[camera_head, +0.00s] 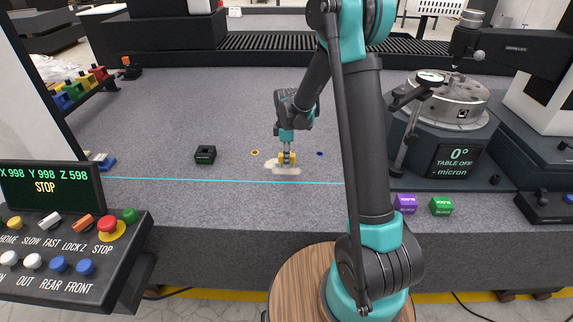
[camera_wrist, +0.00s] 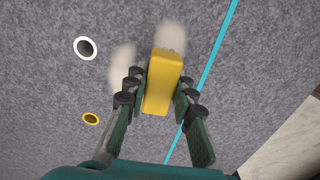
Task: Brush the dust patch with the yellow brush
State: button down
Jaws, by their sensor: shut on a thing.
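My gripper (camera_head: 287,151) is shut on the yellow brush (camera_head: 287,159), low over the granite bed. In the wrist view the yellow brush (camera_wrist: 162,82) sits between both fingers of my gripper (camera_wrist: 158,92), with pale, blurred bristles at its far end. A pale cream dust patch (camera_head: 281,168) lies on the grey granite right under the brush. In the wrist view a pale patch (camera_wrist: 122,65) shows left of the brush, partly behind a finger. I cannot tell whether the bristles touch the surface.
A cyan line (camera_head: 215,180) runs across the granite bed (camera_head: 180,125). A yellow ring (camera_head: 255,153) and a blue ring (camera_head: 319,154) flank the brush. A black block (camera_head: 205,154) stands left; purple (camera_head: 406,203) and green (camera_head: 442,206) blocks stand right, near the rotary table (camera_head: 455,160).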

jog(key=s+r, duration=0.2)
jog(key=r, duration=0.1)
jog(key=shift+s+d, duration=0.2)
jog(key=shift+d, duration=0.2)
jog(key=f, duration=0.2)
jog(key=a+f, duration=0.1)
jog(key=f, duration=0.1)
jog(key=shift+w+a, duration=0.1)
jog(key=shift+a, duration=0.6)
jog(key=shift+f, duration=0.25)
jog(key=shift+f, duration=0.45)
